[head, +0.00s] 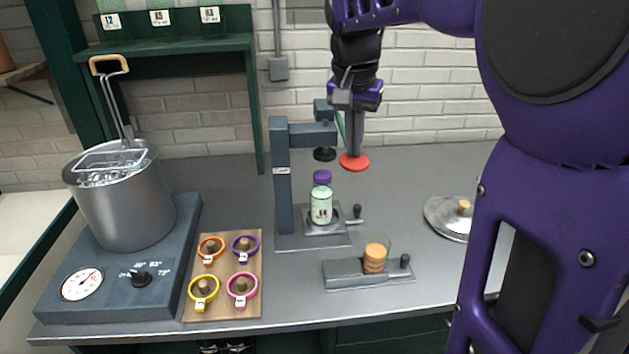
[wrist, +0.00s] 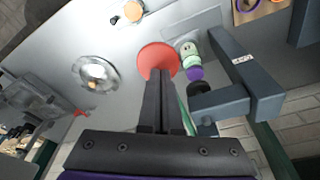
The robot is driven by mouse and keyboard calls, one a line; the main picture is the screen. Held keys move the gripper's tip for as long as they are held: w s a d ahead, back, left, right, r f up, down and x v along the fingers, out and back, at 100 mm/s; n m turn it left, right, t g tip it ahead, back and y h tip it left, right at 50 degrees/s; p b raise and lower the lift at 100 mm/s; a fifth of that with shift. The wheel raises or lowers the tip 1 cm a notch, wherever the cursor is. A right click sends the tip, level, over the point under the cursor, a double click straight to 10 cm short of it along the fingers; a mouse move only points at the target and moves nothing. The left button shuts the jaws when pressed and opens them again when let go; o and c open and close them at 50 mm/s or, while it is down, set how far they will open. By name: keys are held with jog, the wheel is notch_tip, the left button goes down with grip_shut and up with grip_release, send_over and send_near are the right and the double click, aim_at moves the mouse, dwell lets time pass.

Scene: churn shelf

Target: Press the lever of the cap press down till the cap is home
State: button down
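The grey cap press (head: 282,185) stands mid-bench, its black plunger (head: 324,154) above the bottle with a clear gap. The pale green bottle (head: 321,208) stands upright on the press base with a purple cap (head: 322,177) on top. I cannot tell how far the cap is seated. A thin green bar (head: 341,127), seemingly the lever, runs from the press head toward a flat red knob (head: 354,162). My gripper (head: 356,150) points down, its fingers together, their tips at the red knob. The wrist view shows the knob (wrist: 158,58) just beyond the fingertips; contact is unclear.
A small grey stand (head: 340,274) with orange-brown discs is in front of the press. A board (head: 224,301) with coloured rings and a pot (head: 125,205) on a heater are left. Bare bench lies between press and lid.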

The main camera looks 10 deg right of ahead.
jog(key=shift+s+r, duration=0.15)
jog(key=shift+r, duration=0.1)
jog(key=shift+s+r, duration=0.15)
jog(key=shift+r, duration=0.85)
jog(key=shift+s+r, duration=0.15)
jog(key=shift+r, duration=0.8)
notch_tip(320, 180, up, 6)
